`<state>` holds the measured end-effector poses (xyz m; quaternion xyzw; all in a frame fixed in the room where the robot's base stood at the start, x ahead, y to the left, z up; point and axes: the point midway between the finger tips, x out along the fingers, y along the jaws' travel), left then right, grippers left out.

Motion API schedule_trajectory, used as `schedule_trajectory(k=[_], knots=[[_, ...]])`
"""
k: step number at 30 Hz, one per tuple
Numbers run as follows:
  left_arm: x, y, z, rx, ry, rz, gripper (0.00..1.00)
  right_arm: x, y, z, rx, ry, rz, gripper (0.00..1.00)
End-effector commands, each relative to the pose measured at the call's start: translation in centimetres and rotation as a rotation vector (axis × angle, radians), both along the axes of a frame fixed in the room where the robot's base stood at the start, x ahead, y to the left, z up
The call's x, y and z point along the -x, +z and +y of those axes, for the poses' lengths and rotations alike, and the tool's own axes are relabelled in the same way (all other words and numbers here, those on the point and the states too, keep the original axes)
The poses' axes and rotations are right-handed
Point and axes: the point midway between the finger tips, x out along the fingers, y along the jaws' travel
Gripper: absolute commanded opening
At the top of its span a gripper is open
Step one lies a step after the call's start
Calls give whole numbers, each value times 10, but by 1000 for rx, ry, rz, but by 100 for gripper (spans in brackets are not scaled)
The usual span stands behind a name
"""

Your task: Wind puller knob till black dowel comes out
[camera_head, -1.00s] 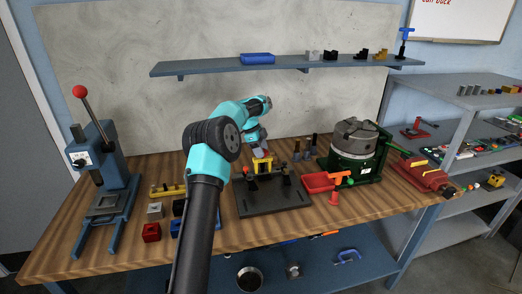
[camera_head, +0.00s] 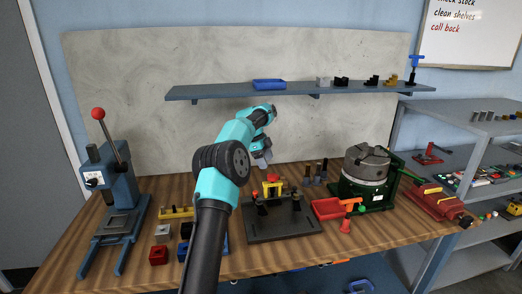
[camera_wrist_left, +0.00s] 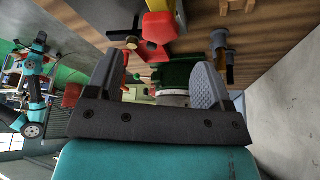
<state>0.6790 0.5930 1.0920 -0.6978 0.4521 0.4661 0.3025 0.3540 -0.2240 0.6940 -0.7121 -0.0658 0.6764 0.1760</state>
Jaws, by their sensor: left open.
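The puller (camera_head: 273,188) is a small yellow frame with a red top, standing on a dark plate. My left gripper (camera_head: 263,160) is open and empty, just above and behind the puller in the head view. Its two fingers also show in the left wrist view (camera_wrist_left: 158,82), apart, with the knob outside the gap between them. I cannot make out the black dowel in the puller. My right gripper is not in view.
The dark plate (camera_head: 283,224) also carries dark upright posts. A red tray (camera_head: 327,209) and a green-based chuck (camera_head: 366,167) stand to the right. A blue press (camera_head: 118,190) stands at the left. A shelf (camera_head: 300,92) hangs behind the arm.

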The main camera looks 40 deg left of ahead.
Motion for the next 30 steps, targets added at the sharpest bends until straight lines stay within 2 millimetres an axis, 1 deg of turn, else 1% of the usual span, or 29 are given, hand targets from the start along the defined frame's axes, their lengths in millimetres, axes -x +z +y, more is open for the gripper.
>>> schedule_trajectory(k=[4,12,17,30], knots=[[4,23,9,-1,1,-3,74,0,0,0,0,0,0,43],[7,44,17,0,0,-1,74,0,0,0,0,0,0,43],[8,48,18,0,0,1,74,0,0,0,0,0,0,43],[8,48,18,0,0,1,74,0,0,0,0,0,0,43]])
